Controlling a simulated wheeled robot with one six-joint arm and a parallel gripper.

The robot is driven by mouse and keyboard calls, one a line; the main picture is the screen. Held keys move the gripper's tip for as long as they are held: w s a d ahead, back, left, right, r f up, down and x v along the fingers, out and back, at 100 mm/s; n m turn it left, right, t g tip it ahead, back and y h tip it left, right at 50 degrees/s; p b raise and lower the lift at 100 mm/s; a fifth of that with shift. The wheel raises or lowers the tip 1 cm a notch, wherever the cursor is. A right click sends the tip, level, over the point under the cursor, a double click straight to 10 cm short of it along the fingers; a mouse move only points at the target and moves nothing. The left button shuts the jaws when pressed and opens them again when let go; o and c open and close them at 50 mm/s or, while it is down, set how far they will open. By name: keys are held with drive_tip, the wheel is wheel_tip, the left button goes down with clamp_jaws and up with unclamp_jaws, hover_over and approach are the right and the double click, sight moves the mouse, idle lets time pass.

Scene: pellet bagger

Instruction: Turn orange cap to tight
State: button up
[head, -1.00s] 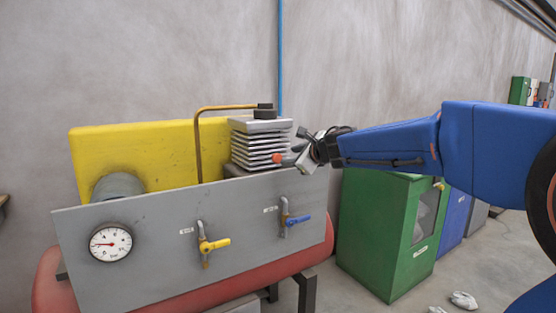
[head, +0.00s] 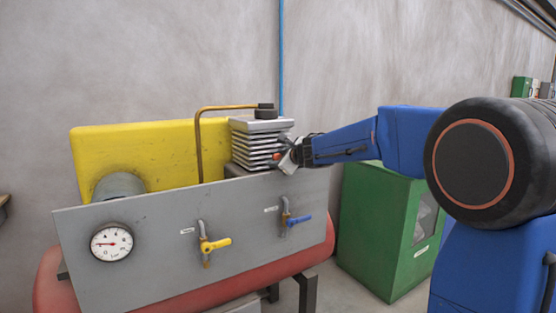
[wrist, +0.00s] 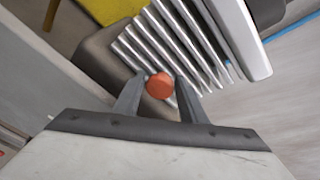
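The orange cap (wrist: 159,85) is a small round knob low beside the silver cooling fins (wrist: 185,50). In the wrist view it lies between the tips of my gripper (wrist: 160,90), with a gap on each side. The two dark fingers are apart and hold nothing. Whether the fingertips reach around the cap in depth is hard to tell. In the head view my gripper (head: 286,160) is at the right side of the finned block (head: 256,145), and the cap (head: 277,156) shows only as a small orange spot.
A grey panel (head: 150,235) with a gauge (head: 111,243), a yellow valve handle (head: 216,244) and a blue one (head: 299,220) stands in front. A bent copper pipe (head: 198,145) rises left of the fins. A green cabinet (head: 375,230) stands to the right.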

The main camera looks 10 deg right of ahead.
drive_tip(key=shift+c, duration=0.7)
drive_tip(key=c, duration=0.6)
drive_tip(key=shift+c, duration=0.2)
drive_tip(key=m+y, duration=0.2)
drive_tip(key=m, duration=0.3)
drive_tip(key=shift+d+g, duration=0.1)
drive_tip(key=shift+g, duration=0.3)
drive_tip(key=m+y, duration=0.1)
drive_tip(key=m, duration=0.1)
drive_tip(key=shift+m+y, duration=0.4)
drive_tip(key=shift+f+m+y, duration=0.1)
drive_tip(key=shift+m+y, duration=0.5)
drive_tip(key=shift+m, duration=0.7)
